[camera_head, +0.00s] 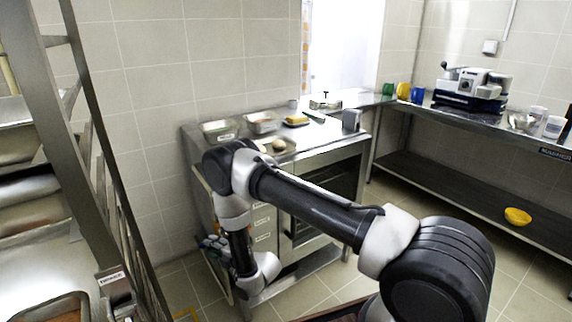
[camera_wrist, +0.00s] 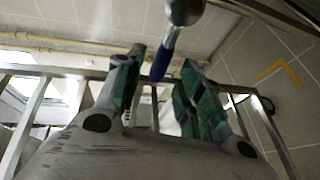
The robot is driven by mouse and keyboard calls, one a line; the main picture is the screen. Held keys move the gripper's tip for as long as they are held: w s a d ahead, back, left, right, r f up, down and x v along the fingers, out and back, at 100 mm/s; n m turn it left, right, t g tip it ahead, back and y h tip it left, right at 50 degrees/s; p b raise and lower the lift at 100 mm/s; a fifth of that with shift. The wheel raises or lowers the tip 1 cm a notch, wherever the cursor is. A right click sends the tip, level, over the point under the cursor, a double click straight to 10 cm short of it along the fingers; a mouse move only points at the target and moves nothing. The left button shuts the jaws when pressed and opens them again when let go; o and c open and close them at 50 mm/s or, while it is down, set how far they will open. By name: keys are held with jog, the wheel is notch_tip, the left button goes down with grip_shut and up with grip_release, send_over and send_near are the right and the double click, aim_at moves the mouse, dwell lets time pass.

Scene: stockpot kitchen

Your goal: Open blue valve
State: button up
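The blue valve handle (camera_wrist: 164,58) shows at the top middle of the wrist view. It is a dark blue lever hanging from a rounded metal fitting (camera_wrist: 184,11). My gripper (camera_wrist: 160,80) is open, with one green-padded finger on each side of the blue lever in the picture. I see gaps between the lever and both fingers, and no clear contact. How deep the lever sits between the fingers I cannot tell. In the head view my gripper (camera_head: 214,246) is low by the left side of the steel cabinet, and the valve cannot be made out there.
A metal rail frame (camera_wrist: 60,73) crosses behind the fingers in the wrist view. A steel cabinet (camera_head: 262,222) with trays on top stands right of my gripper. A steel rack (camera_head: 98,150) stands at the left. A yellow bowl (camera_head: 517,216) sits on the right lower shelf.

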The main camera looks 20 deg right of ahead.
jog(key=s+d+r+m+g+h, duration=0.2)
jog(key=d+r+m, duration=0.3)
jog(key=d+r, duration=0.3)
jog(key=s+d+r+m+g+h, duration=0.2)
jog(key=d+r+m, duration=0.3)
jog(key=r, duration=0.9)
jog(key=s+d+r+m+g+h, duration=0.2)
jog(key=d+r+m, duration=0.4)
jog(key=d+r, duration=0.5)
jog(key=shift+s+d+h, duration=0.5)
jog(key=shift+d+h, duration=0.05)
jog(key=shift+h, duration=0.75)
